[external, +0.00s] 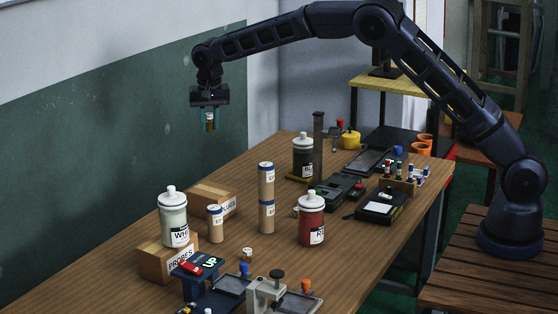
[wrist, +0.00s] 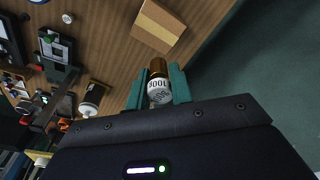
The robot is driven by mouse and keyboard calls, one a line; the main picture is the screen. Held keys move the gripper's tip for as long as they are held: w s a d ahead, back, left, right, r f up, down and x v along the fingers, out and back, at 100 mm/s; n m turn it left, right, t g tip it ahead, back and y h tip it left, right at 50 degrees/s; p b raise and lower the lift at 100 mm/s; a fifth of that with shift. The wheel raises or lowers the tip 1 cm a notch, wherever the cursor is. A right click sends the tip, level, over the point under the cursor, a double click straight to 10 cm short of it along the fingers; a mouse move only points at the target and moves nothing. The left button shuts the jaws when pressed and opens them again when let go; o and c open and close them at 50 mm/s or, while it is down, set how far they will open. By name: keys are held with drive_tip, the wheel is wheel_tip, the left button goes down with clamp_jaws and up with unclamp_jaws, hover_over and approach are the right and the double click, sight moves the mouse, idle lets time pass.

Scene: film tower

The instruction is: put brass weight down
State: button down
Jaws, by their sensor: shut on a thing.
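My gripper (external: 209,118) hangs high above the far left part of the table, in front of the green wall panel. Its teal fingers are shut on the brass weight (external: 210,125), a small brass cylinder. In the wrist view the weight (wrist: 159,88) sits between the two fingertips (wrist: 158,92), with its pale marked end towards the camera. The weight touches nothing below it; the wooden table (external: 120,276) lies well under it.
Below stand a cardboard box (external: 213,198), a white bottle (external: 173,220) on a probes box (external: 165,262), a red bottle (external: 311,220), a black bottle (external: 303,158) and stacked film canisters (external: 266,182). A dark post (external: 318,140) rises behind. Bare wood shows at the table's near left.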

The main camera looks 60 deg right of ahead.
drive_tip(key=w+d, duration=0.2)
approach(211, 189)
drive_tip(key=shift+n, duration=0.4)
drive_tip(key=f, duration=0.4)
drive_tip(key=d+f, duration=0.1)
drive_tip(key=f, duration=0.1)
drive_tip(key=shift+w+f, duration=0.1)
drive_tip(key=shift+w, duration=0.25)
drive_tip(key=shift+f, duration=0.15)
drive_tip(key=c, duration=1.2)
unclamp_jaws()
drive_tip(key=shift+c, duration=0.2)
